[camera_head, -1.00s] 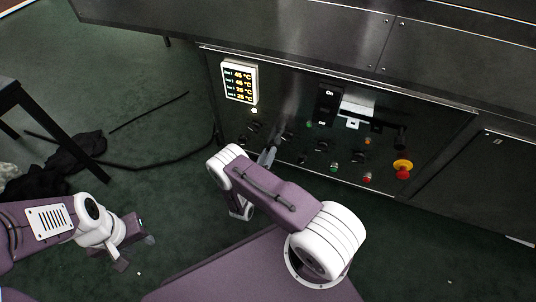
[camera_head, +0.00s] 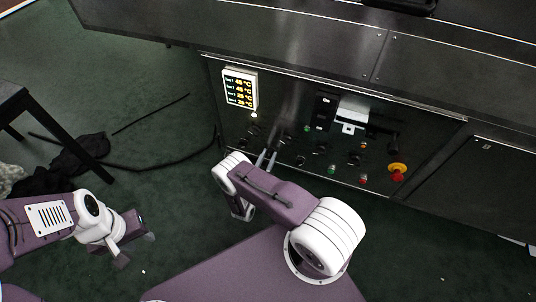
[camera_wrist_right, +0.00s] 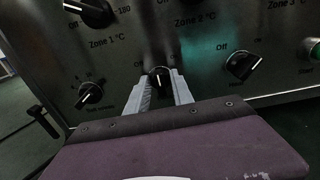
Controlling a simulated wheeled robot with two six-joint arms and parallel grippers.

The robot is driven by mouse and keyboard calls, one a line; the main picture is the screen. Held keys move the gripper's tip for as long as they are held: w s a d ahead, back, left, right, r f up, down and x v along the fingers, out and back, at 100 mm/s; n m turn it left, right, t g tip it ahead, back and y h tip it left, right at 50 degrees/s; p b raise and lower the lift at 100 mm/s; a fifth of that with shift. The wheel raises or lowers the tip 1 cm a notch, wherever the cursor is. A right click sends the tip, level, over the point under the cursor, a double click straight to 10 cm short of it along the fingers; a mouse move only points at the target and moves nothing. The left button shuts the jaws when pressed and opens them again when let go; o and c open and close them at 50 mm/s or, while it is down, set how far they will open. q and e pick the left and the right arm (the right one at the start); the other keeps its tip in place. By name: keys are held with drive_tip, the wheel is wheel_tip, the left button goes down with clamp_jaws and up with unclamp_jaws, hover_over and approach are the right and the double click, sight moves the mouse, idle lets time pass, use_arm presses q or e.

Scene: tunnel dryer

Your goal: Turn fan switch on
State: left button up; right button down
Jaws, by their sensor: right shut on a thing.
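The black control panel (camera_head: 300,115) has several black rotary knobs. In the right wrist view, my right gripper (camera_wrist_right: 159,82) has its two grey fingers on either side of a small black knob (camera_wrist_right: 159,75) and is shut on it. The knob's white pointer line stands roughly upright; its label is hidden, so I cannot tell whether it is the fan switch. In the head view the right gripper (camera_head: 266,158) reaches the lower left of the panel. My left gripper (camera_head: 136,242) is open and empty above the floor, away from the panel.
In the wrist view, another knob (camera_wrist_right: 90,95) sits at left and an "Off" knob (camera_wrist_right: 241,65) at right, with zone knobs above. A temperature display (camera_head: 240,88) and a red emergency button (camera_head: 397,170) are on the panel. A black stool (camera_head: 45,130) stands at left.

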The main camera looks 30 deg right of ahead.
drive_tip(key=m+p, duration=0.2)
drive_tip(key=m, duration=0.2)
drive_tip(key=shift+m, duration=0.3)
drive_tip(key=shift+s+d+m+p, duration=0.1)
drive_tip(key=shift+m+p, duration=0.45)
drive_tip(key=shift+m, duration=1.25)
drive_tip(key=shift+f, duration=0.1)
drive_tip(key=c, duration=1.5)
unclamp_jaws()
drive_tip(key=shift+o, duration=0.2)
